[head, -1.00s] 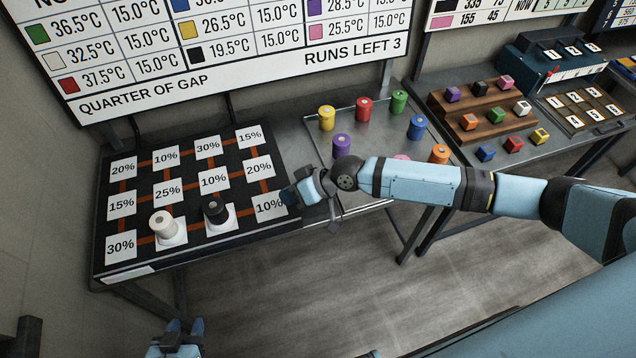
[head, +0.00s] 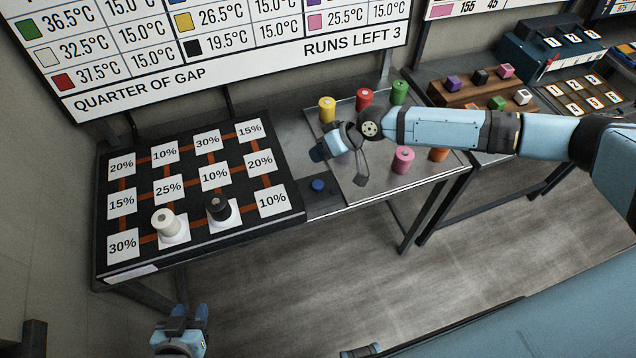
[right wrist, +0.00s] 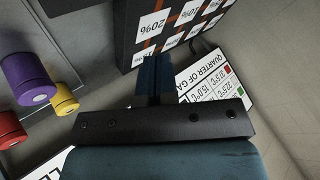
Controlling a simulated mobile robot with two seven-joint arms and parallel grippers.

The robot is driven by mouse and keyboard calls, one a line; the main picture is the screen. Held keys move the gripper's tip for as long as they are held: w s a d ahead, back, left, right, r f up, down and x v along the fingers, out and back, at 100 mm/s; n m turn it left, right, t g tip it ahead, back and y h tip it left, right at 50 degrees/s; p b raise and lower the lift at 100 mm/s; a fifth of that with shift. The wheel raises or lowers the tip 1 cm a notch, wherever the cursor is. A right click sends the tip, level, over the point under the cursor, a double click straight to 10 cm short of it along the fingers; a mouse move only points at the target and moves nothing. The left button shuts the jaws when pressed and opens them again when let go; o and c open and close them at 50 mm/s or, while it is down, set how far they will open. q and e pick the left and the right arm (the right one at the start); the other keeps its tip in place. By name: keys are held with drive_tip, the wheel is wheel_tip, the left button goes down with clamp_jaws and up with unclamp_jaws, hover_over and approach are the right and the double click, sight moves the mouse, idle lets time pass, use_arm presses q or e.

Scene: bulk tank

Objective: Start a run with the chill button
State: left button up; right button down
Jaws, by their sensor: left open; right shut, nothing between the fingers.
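A round blue button (head: 318,186) sits on a dark strip of the bench, just right of the percent board (head: 190,198); I read it as the chill button. My right gripper (head: 322,151) is shut and empty, above the bench, behind and apart from the button. In the right wrist view its closed fingers (right wrist: 157,78) point toward the board, and the button cannot be seen. My left gripper (head: 187,318) is open and empty, low in front of the board. The wall sign (head: 240,45) lists temperatures and reads "RUNS LEFT 3".
A white cylinder (head: 165,222) and a black cylinder (head: 218,208) stand on the board's front row. Coloured cylinders, including a yellow one (head: 327,109) and a pink one (head: 403,159), stand on the tray at right. My right arm crosses above that tray. A second bench holds small cubes.

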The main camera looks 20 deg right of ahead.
drive_tip(key=b, duration=0.6)
hover_over(319, 182)
wheel_tip(319, 182, down, 8)
drive_tip(key=shift+r, duration=0.15)
drive_tip(key=shift+f, duration=0.4)
idle(1.2)
drive_tip(key=shift+f+b, duration=0.45)
drive_tip(key=shift+b, duration=0.1)
drive_tip(key=shift+f+b, duration=0.4)
drive_tip(key=shift+f, duration=0.1)
idle(0.4)
idle(0.4)
drive_tip(key=shift+r+p, duration=0.8)
drive_tip(key=shift+r, duration=0.15)
